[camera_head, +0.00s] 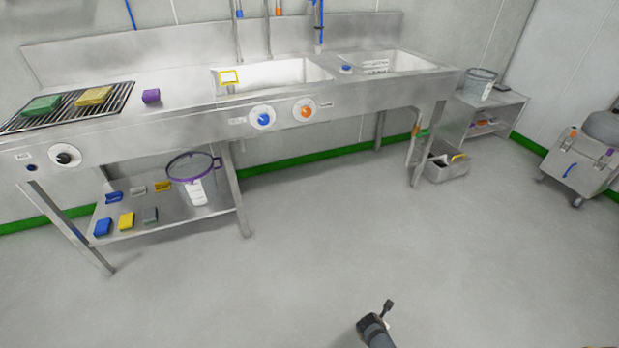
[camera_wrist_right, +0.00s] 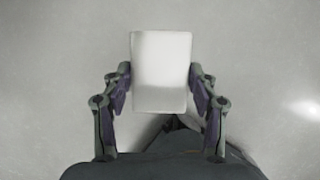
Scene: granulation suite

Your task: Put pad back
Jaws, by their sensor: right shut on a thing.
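My right gripper (camera_wrist_right: 160,88) is shut on a pale grey-white rectangular pad (camera_wrist_right: 160,70), with one finger against each long side. Only bare grey floor shows behind the pad. In the head view a dark part of my arm (camera_head: 376,331) shows at the bottom edge, well away from the bench; the held pad cannot be made out there. On the draining rack (camera_head: 122,95) lie a green pad (camera_head: 41,105) and a yellow pad (camera_head: 93,96). A purple pad (camera_head: 151,96) sits on the counter to their right. My left gripper is not in view.
The lower shelf (camera_head: 165,222) holds several small blue, yellow and grey blocks and a purple-rimmed clear bucket (camera_head: 190,178). The bench has two sinks (camera_head: 285,73). A side table with a bucket (camera_head: 480,84) and a wheeled steel unit (camera_head: 580,168) stand right. Middle floor is clear.

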